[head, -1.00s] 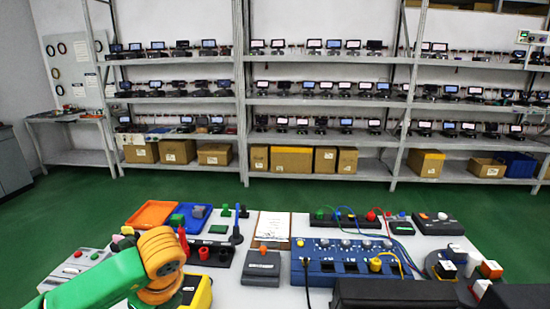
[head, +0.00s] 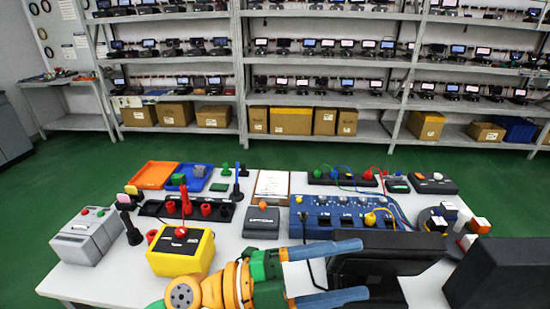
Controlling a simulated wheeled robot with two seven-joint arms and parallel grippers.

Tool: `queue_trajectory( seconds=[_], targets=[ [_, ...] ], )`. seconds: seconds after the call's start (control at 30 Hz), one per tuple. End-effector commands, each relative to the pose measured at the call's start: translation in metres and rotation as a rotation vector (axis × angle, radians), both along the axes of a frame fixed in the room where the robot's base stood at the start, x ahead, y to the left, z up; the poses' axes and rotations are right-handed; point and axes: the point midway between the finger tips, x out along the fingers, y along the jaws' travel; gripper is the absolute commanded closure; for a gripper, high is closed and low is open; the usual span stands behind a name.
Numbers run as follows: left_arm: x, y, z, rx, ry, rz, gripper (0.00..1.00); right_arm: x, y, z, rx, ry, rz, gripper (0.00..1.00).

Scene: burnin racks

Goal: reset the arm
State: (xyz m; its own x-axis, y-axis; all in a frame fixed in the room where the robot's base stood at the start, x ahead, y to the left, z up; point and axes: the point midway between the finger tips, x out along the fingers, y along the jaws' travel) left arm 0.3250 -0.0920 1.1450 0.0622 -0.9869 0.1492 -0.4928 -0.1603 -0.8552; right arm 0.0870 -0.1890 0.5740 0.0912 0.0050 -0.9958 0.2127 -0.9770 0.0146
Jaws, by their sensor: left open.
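My left gripper (head: 364,269) reaches in from the bottom of the head view, its orange and green wrist low at the centre. My right gripper is not in view.
A yellow box with a red knob (head: 181,252) and a grey button box (head: 86,236) stand left of my wrist. A blue panel with knobs (head: 350,215) lies behind the fingers. A large black box (head: 500,272) stands at right. Shelving (head: 240,90) stands beyond the green floor.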

Motion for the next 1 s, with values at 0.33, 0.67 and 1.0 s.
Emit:
queue_trajectory(
  seconds=[0.33,0.67,1.0],
  targets=[
    [0.111,0.224,-0.112,-0.514,0.896,1.334,0.29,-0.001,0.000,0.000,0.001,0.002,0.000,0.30],
    [-0.027,0.262,-0.273,0.088,1.551,1.653,0.29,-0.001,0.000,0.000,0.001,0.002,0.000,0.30],
    [-0.091,0.257,-0.371,0.411,1.795,1.627,0.29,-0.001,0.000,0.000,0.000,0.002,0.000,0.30]
  ],
)
